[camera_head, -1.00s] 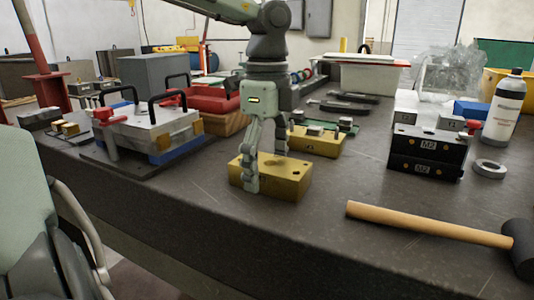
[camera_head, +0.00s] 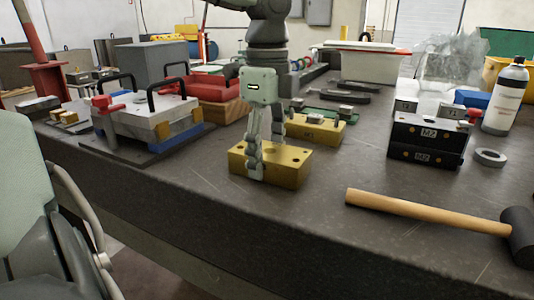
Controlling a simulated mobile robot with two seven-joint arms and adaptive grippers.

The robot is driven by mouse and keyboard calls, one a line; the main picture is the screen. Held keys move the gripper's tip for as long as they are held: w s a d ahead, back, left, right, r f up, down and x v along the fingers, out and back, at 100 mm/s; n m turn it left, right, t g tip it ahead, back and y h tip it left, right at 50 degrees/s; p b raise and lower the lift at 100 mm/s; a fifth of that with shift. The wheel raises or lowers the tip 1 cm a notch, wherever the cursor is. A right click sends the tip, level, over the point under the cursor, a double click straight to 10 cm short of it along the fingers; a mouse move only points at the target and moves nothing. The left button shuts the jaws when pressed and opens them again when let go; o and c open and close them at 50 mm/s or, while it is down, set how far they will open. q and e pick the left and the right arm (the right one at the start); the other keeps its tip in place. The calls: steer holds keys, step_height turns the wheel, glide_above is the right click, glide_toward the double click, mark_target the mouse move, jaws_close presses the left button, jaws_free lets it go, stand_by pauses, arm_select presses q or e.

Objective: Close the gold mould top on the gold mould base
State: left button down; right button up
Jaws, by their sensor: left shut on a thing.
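My left gripper (camera_head: 265,165) points down and is shut on a gold block with holes, the gold mould top (camera_head: 292,168), near the table's front edge. Its fingers straddle the left half of the block. I cannot tell whether the block rests on the table or hangs just above it. The gold mould base (camera_head: 322,136), a flat gold block with small metal parts on its upper face, sits just behind and to the right, partly hidden by the gripper and the block. The two gold blocks are apart.
A black mould marked M2 (camera_head: 425,147) stands to the right, with a steel ring (camera_head: 490,157) and a white bottle (camera_head: 504,98) near it. A mallet (camera_head: 430,213) lies at front right. A mould with black handles (camera_head: 150,115) stands left.

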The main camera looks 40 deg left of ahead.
arm_select(q)
steer(key=shift+r+p, duration=0.55)
steer(key=shift+r, duration=1.05)
